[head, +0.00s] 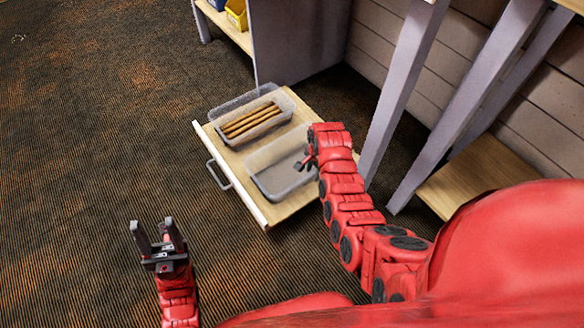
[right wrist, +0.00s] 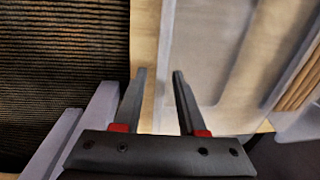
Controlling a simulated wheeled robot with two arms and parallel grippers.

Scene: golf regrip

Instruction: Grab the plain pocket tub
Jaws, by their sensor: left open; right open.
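Two clear tubs sit side by side in a pulled-out drawer in the head view. The nearer tub (head: 280,178) looks empty, and its right end is partly hidden by my right arm. The farther tub (head: 251,119) holds several brown sticks. I take the nearer one as the plain tub. My right gripper (head: 306,161) is open over the nearer tub's right side. In the right wrist view, the open fingers (right wrist: 157,73) straddle this tub's wall (right wrist: 166,50) from above; contact cannot be told. My left gripper (head: 152,232) is open and empty above the floor, left of the drawer.
The wooden drawer (head: 283,213) has a pale front with a handle (head: 217,175). Grey slanted posts (head: 401,85) stand right of it. A shelf at the top holds a yellow bin (head: 237,14). The carpet (head: 90,130) on the left is clear.

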